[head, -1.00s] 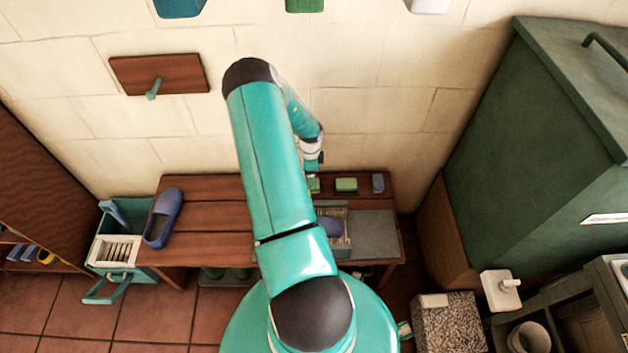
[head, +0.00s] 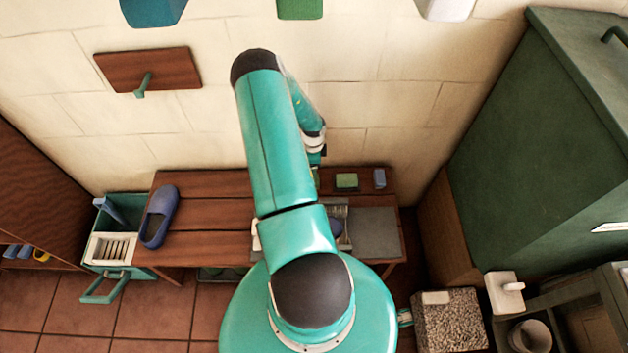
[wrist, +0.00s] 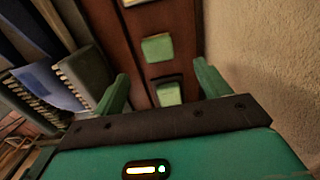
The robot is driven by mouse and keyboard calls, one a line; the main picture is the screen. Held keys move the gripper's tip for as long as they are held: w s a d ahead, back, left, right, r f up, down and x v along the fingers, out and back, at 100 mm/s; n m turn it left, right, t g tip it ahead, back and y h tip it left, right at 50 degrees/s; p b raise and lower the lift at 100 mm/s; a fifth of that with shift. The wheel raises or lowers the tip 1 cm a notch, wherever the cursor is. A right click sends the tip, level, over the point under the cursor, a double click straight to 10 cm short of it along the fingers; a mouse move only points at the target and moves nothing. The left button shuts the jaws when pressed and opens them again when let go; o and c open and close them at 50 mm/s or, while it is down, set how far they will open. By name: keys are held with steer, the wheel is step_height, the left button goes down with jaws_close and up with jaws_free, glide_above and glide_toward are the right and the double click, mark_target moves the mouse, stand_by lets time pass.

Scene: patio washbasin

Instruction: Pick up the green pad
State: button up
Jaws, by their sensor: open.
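A green pad (head: 347,181) lies on the back right part of the brown wooden bench, near the wall. A second greenish piece (head: 316,178) to its left is mostly hidden by my arm. In the wrist view, one green pad (wrist: 157,47) lies just beyond my fingertips and another (wrist: 169,94) shows between my fingers. I cannot tell which of the two matches which in the head view. My gripper (wrist: 161,70) is open and empty above the bench; in the head view its tip is largely hidden by my arm.
A caddy holding a blue item (wrist: 60,85) stands close to my left finger. The wall (wrist: 260,45) is close on the right. A blue clog (head: 159,216) lies on the bench's left; a dark green cabinet (head: 540,170) stands right.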

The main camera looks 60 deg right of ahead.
step_height(320, 180, down, 5)
steer(key=shift+a, duration=0.1)
steer(key=f, duration=0.5)
steer(key=shift+s+f, duration=0.1)
steer(key=shift+s, duration=0.1)
steer(key=c, duration=1.1)
steer(key=shift+c, duration=0.2)
